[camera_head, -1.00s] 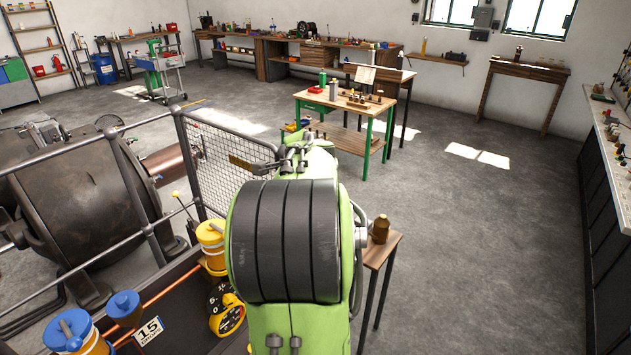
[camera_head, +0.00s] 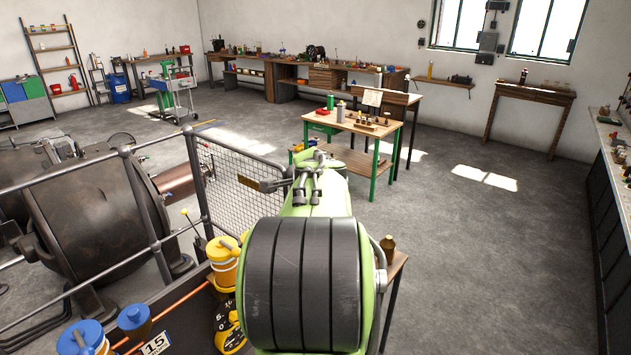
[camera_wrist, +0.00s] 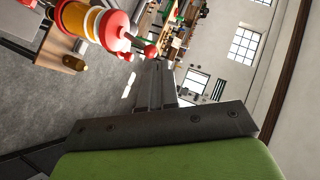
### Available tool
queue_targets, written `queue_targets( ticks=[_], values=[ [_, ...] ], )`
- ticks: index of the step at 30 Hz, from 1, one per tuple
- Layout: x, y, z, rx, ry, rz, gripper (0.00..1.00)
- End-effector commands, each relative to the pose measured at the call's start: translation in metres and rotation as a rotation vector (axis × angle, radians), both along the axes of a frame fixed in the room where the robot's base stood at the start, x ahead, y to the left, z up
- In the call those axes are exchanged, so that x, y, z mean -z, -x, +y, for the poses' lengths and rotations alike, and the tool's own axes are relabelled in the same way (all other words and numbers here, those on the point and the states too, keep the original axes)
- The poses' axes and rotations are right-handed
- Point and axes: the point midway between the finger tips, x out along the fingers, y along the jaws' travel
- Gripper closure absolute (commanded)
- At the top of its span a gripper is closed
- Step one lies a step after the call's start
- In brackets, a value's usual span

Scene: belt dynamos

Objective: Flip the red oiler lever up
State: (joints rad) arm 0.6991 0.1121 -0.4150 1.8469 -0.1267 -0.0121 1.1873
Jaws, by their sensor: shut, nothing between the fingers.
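In the wrist view, a red-capped oiler (camera_wrist: 114,31) with a yellow and white body is at the upper left. Its red lever (camera_wrist: 150,51) shows as a short rod with a ball end. My gripper (camera_wrist: 158,66) is shut and empty. Its fingertips appear close beside the lever's ball in the picture; I cannot tell whether they touch. In the head view, my green and black arm fills the lower middle and hides the red oiler, and I cannot make out the fingertips there.
Yellow (camera_head: 222,268) and blue-capped (camera_head: 82,338) oilers stand at the lower left beside a railing (camera_head: 150,205) and mesh guard (camera_head: 238,180). A small wooden stand (camera_head: 398,262) with a brown bottle is right of my arm. Open floor lies to the right.

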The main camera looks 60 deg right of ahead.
Motion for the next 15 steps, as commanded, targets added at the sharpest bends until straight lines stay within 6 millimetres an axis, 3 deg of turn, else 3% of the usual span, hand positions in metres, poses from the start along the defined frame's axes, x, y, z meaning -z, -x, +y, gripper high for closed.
queue_targets(
  ticks=[9,15],
  values=[
    [-0.024,0.041,0.061,-0.003,0.003,-0.006,1.0],
    [-0.031,0.053,0.078,-0.001,0.002,-0.002,1.0]
  ],
)
